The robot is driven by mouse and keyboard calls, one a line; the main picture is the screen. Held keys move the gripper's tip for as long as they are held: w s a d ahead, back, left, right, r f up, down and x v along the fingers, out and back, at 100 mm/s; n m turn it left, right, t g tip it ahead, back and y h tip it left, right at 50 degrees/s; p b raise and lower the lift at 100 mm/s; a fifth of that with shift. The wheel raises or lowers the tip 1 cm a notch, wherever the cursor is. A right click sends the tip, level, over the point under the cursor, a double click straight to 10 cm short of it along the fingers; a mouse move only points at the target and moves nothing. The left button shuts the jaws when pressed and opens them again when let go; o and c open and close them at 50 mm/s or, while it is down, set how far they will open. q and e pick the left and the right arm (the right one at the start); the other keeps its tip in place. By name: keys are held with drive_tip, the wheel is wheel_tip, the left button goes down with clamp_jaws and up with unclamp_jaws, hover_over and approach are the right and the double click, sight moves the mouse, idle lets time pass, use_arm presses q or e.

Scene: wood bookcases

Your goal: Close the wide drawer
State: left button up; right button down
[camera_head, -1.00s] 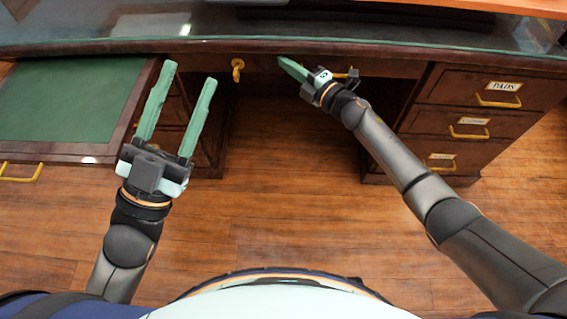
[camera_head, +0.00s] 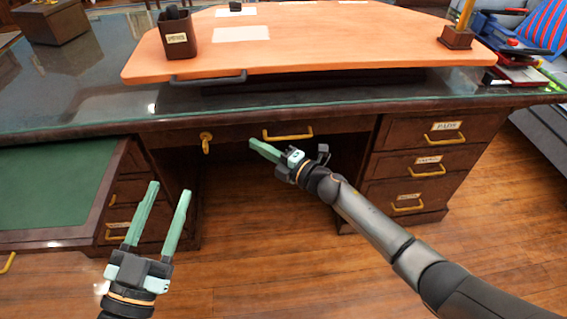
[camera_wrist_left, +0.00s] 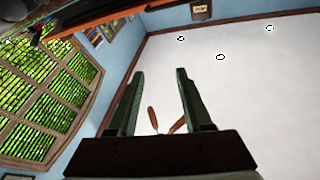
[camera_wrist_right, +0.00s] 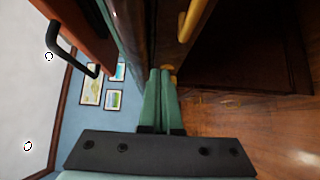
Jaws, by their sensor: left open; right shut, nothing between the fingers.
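The wide drawer (camera_head: 235,134) is the long wooden front under the middle of the desktop. A yellow handle (camera_head: 288,135) is on it, and another yellow fitting (camera_head: 206,143) shows to its left. I cannot tell whether the front is fully flush. My right gripper (camera_head: 264,148) is shut and empty, just below and in front of this front. In the right wrist view its closed fingers (camera_wrist_right: 160,88) point along the desk, near yellow fittings. My left gripper (camera_head: 170,205) is open and empty, low at the left, and the left wrist view also shows its spread fingers (camera_wrist_left: 160,95).
A pulled-out green-topped board (camera_head: 45,190) sticks out at the left, close to my left gripper. The right drawer stack (camera_head: 425,165) looks shut. An orange raised top (camera_head: 310,45) stands on the desk, bearing a pen cup (camera_head: 177,38). The floor under the desk middle is clear.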

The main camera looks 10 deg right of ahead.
use_arm(q)
wheel_tip(320, 180, down, 11)
drive_tip(key=n+g+y+p, duration=0.2)
drive_tip(key=g+y, duration=0.1)
drive_tip(key=g, duration=0.1)
drive_tip(key=s+a+n+g+y+p, duration=0.2)
drive_tip(key=s+g+p, duration=0.5)
drive_tip(key=p, duration=1.4)
drive_tip(key=shift+s+a+r+n+p, duration=0.2)
drive_tip(key=shift+s+a+n+p, duration=0.1)
drive_tip(key=shift+s+a+n, duration=0.25)
use_arm(e)
drive_tip(key=s+d+r+m+g+h, duration=0.1)
drive_tip(key=s+d+m+h, duration=0.2)
drive_tip(key=s+d+m, duration=0.2)
drive_tip(key=s+d+r+m+g+h, duration=0.1)
drive_tip(key=s+d+m+h, duration=0.3)
drive_tip(key=s+m, duration=0.7)
drive_tip(key=s+d+r+m+g+h, duration=0.1)
drive_tip(key=s+d+m+h, duration=0.2)
drive_tip(key=s, duration=1.4)
drive_tip(key=d+m, duration=0.4)
drive_tip(key=m, duration=0.2)
drive_tip(key=shift+g+h, duration=0.3)
use_arm(q)
drive_tip(key=shift+s, duration=0.1)
use_arm(e)
drive_tip(key=shift+a+r, duration=0.1)
